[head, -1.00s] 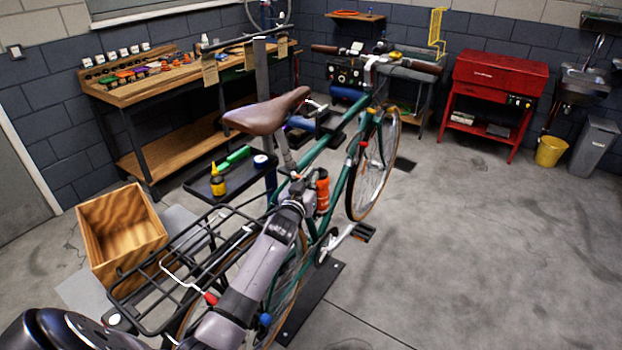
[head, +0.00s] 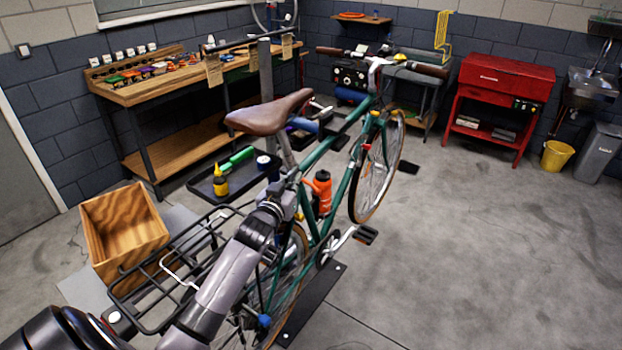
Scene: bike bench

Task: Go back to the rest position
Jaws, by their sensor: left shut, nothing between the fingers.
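My left arm reaches in from the lower left, over the rear rack (head: 130,290) of the green bike (head: 335,150). My left gripper (head: 287,190) is at the far end of that arm, small and partly hidden by the wrist, below the brown saddle (head: 270,115). It is shut and empty. An orange bottle (head: 322,190) sits on the bike's frame just right of the gripper, with a visible gap between them. My right gripper is not in view.
A wooden crate (head: 123,225) stands left of the rack. A black tray (head: 205,188) with a yellow bottle (head: 220,181) is behind the arm. A workbench (head: 150,92), red cabinet (head: 500,80) and yellow bucket (head: 556,155) line the walls. The floor at right is clear.

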